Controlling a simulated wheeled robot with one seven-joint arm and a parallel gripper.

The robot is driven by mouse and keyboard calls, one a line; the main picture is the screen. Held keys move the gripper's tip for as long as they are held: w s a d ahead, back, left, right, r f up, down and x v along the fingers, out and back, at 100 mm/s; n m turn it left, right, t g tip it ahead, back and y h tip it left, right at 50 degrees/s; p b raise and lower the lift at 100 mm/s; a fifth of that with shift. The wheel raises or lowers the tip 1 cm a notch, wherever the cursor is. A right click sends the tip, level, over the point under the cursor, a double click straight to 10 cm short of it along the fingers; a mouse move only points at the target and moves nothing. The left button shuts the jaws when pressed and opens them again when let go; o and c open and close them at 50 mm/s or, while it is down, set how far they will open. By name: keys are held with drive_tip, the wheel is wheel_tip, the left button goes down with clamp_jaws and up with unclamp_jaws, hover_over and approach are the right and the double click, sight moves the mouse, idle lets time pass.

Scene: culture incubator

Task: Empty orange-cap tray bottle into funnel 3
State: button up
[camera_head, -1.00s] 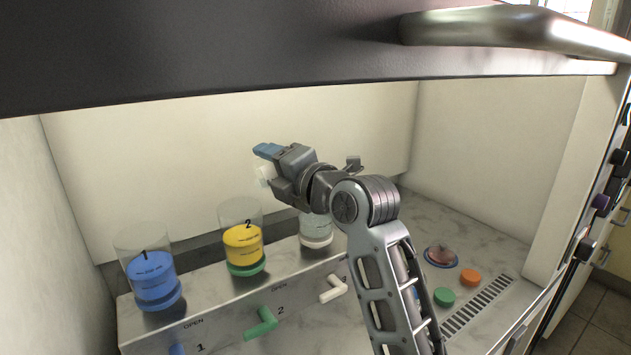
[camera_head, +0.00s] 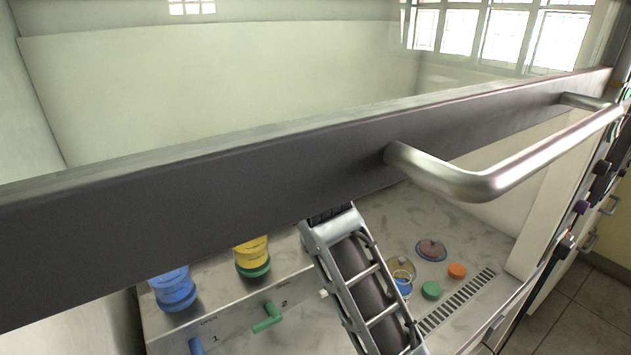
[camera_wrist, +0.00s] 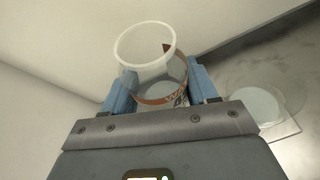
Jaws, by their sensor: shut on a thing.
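My gripper (camera_wrist: 160,92) is shut on a clear, open-mouthed bottle (camera_wrist: 146,52) with an orange-brown band of print. The bottle's mouth is open, and I cannot tell how much liquid is in it. In the head view, the gripper and bottle are hidden behind the dark sash bar. A clear round vessel on a pale base (camera_wrist: 258,106), perhaps funnel 3, stands at the right of the wrist view, apart from the bottle. Funnel 3 is hidden in the head view. An orange cap (camera_head: 457,270) lies on the worktop at right.
The sash bar (camera_head: 250,150) and metal handle (camera_head: 490,185) cross the front. Blue funnel 1 (camera_head: 174,290) and yellow funnel 2 (camera_head: 252,255) stand left of my arm. A green cap (camera_head: 431,290), a dish (camera_head: 431,250) and a clear, blue-bottomed item (camera_head: 403,286) lie right of it.

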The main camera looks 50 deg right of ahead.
drive_tip(key=shift+w+a+r+n, duration=0.15)
drive_tip(key=shift+a+r+n, duration=0.1)
drive_tip(key=shift+r+n, duration=0.05)
drive_tip(key=shift+w+a+f+n+g+h, duration=0.15)
drive_tip(key=shift+a+f+n+g+h, duration=0.2)
drive_tip(key=shift+n+h, duration=0.25)
drive_tip(key=shift+d+r, duration=0.1)
drive_tip(key=shift+r, duration=2.45)
